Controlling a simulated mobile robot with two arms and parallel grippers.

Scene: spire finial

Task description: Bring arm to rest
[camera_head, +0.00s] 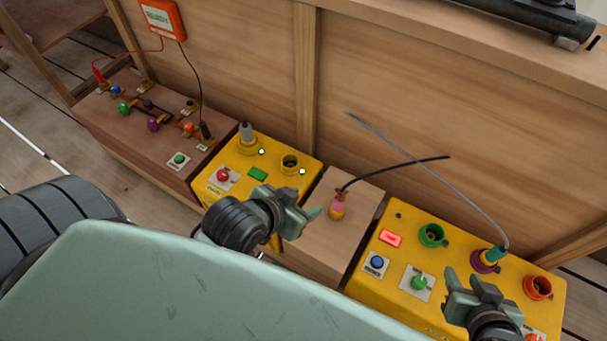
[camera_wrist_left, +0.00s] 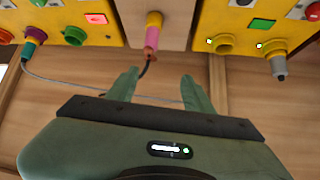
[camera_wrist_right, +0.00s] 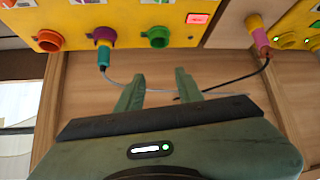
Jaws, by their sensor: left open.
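My left gripper (camera_head: 306,212) hangs above the gap between the left yellow box (camera_head: 285,165) and the wooden block (camera_head: 362,190). Its fingers are apart and empty in the left wrist view (camera_wrist_left: 160,92). My right gripper (camera_head: 466,283) is over the right yellow box (camera_head: 390,272), near its green knob. Its fingers are apart in the right wrist view (camera_wrist_right: 158,88), with nothing held between them; cables show behind. A pink and yellow plug (camera_head: 338,204) with a black cable stands on the wooden block. A teal plug (camera_head: 494,253) with a grey cable sits in the purple socket.
The left yellow box has a grey plug (camera_head: 246,133), an empty yellow socket (camera_head: 290,162) and a red button (camera_head: 223,174). The right box has open green (camera_head: 432,235) and orange (camera_head: 537,288) sockets. A wooden panel (camera_head: 400,110) stands behind. A brown bench (camera_head: 140,125) with knobs is left.

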